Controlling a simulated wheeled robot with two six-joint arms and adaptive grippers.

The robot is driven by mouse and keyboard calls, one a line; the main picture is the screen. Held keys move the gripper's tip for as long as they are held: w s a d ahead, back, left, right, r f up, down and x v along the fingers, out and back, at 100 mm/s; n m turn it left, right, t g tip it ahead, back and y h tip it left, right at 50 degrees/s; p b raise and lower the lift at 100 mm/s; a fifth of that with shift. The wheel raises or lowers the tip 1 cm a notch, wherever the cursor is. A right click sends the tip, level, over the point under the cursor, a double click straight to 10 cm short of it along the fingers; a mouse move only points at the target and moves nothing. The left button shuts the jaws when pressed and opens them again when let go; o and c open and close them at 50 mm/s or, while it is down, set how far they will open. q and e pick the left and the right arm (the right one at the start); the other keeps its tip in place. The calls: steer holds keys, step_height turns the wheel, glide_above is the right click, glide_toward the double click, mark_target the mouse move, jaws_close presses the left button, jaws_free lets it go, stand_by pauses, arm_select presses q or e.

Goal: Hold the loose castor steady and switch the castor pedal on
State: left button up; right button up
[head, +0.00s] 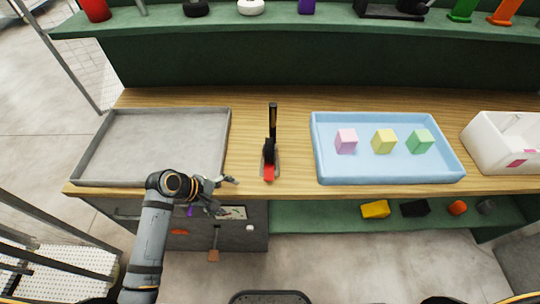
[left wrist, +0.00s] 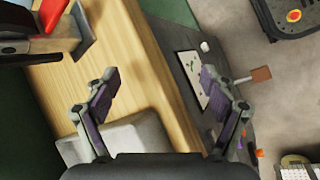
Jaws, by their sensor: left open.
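The loose castor (head: 270,148) stands upright near the middle of the wooden table, between the two trays. It is dark, with a tall black upper part and a red pedal (head: 268,172) at its front, on a grey plate. In the left wrist view the red pedal (left wrist: 48,14) and part of the castor lie at the top left, cut by the frame edge. My left gripper (head: 228,196) is open and empty at the table's front edge, left of the castor and apart from it. Its two fingers (left wrist: 160,78) show wide apart in the left wrist view. My right gripper is not in view.
A grey tray (head: 228,135) lies left on the wooden table (head: 285,190). A blue tray (head: 390,181) with pink, yellow and green cubes lies right, then a white bin (head: 490,155). A green shelf (head: 320,22) runs behind. Table is clear around the castor.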

mark_target(267, 160)
arm_select(q)
steer(key=w+d+r+n+h, duration=0.1)
steer(key=w+r+n, duration=0.1)
steer(key=w+n, duration=0.1)
steer(key=w+d+r+n+h, duration=0.1)
steer(key=w+r+n+h, duration=0.1)
steer(key=w+n, duration=0.1)
steer(key=w+d+r+n+h, duration=0.2)
steer(key=w+n, duration=0.1)
steer(key=shift+r, duration=0.15)
steer(key=shift+w+r+n, duration=0.3)
steer(key=shift+n, duration=0.2)
steer(key=b+x, duration=0.6)
steer(key=shift+d+f+b, duration=0.15)
steer(key=shift+f+b, duration=0.15)
steer(key=shift+f, duration=0.05)
steer(key=shift+w+d+p, duration=0.2)
steer(key=shift+d+p, duration=0.25)
steer(key=shift+d, duration=0.05)
steer(key=shift+w+d+p, duration=0.2)
steer(key=shift+d+p, duration=0.2)
steer(key=shift+d, duration=0.1)
steer(key=shift+x, duration=0.8)
steer(key=shift+f, duration=0.1)
steer(key=c, duration=1.4)
